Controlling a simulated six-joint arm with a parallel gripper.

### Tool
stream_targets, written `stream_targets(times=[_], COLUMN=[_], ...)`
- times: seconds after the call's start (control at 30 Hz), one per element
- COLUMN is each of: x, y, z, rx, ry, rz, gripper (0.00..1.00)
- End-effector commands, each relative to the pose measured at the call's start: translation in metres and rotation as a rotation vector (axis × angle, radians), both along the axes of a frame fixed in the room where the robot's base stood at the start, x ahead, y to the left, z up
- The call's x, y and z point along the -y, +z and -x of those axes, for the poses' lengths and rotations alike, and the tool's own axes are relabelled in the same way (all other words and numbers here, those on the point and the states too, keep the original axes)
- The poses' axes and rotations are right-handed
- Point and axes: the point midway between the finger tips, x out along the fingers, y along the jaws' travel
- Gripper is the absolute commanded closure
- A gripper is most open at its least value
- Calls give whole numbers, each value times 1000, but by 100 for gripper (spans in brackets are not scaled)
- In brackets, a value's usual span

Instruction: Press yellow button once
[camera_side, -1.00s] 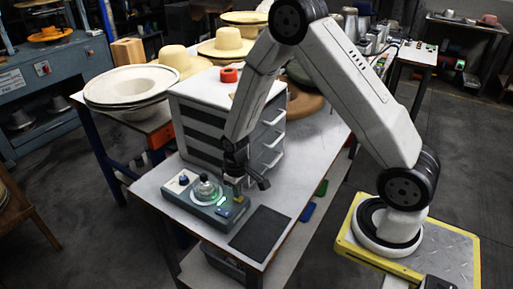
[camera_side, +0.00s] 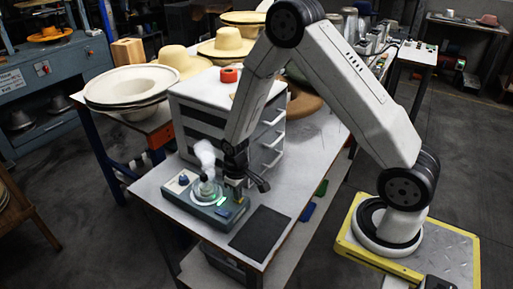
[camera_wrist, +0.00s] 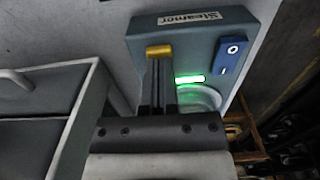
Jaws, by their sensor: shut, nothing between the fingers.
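The yellow button (camera_wrist: 159,50) sits on the grey-blue steamer box (camera_wrist: 190,30) in the wrist view. My gripper (camera_wrist: 158,62) is shut and empty, its fingertips at the button's near edge and overlapping it in the picture. Whether they touch or press it I cannot tell for sure. In the side view my gripper (camera_side: 235,192) points down over the right part of the steamer (camera_side: 208,212) and largely hides the button there. White steam (camera_side: 205,154) rises from the steamer's round nozzle. A green light (camera_wrist: 190,79) is lit on the box.
A grey drawer cabinet (camera_side: 200,118) stands close behind my gripper. A dark mat (camera_side: 260,232) lies on the table's front right. Hats (camera_side: 225,43) stand farther back.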

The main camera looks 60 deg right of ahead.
Motion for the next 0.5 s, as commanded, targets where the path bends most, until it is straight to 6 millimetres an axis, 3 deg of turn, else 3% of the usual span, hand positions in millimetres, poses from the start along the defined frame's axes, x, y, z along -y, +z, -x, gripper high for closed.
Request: stream_targets(times=[0.5], x=[0], y=[15], z=[0], rx=[0], ry=[0], rz=[0], gripper=[100])
